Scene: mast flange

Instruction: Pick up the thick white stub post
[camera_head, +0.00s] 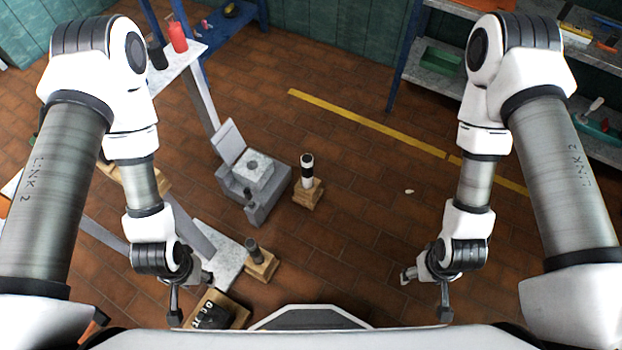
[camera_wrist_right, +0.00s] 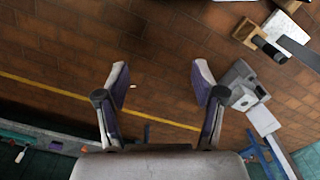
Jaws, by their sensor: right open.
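The thick white stub post (camera_head: 307,172), white with black bands, stands upright on a small wooden base (camera_head: 308,193) on the floor, in the middle of the head view. I cannot make it out in the right wrist view. My right gripper (camera_head: 425,294) is open and empty, to the right of the post and nearer to me. Its two spread fingers also show in the right wrist view (camera_wrist_right: 160,88), with only floor between them. My left gripper (camera_head: 191,296) looks open and empty, to the left of the post and nearer to me.
A grey block with a raised flap and pale top (camera_head: 252,190) stands just left of the post. A dark post on a wooden base (camera_head: 260,264) stands near my left gripper. Shelves (camera_head: 437,62) stand at the back right.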

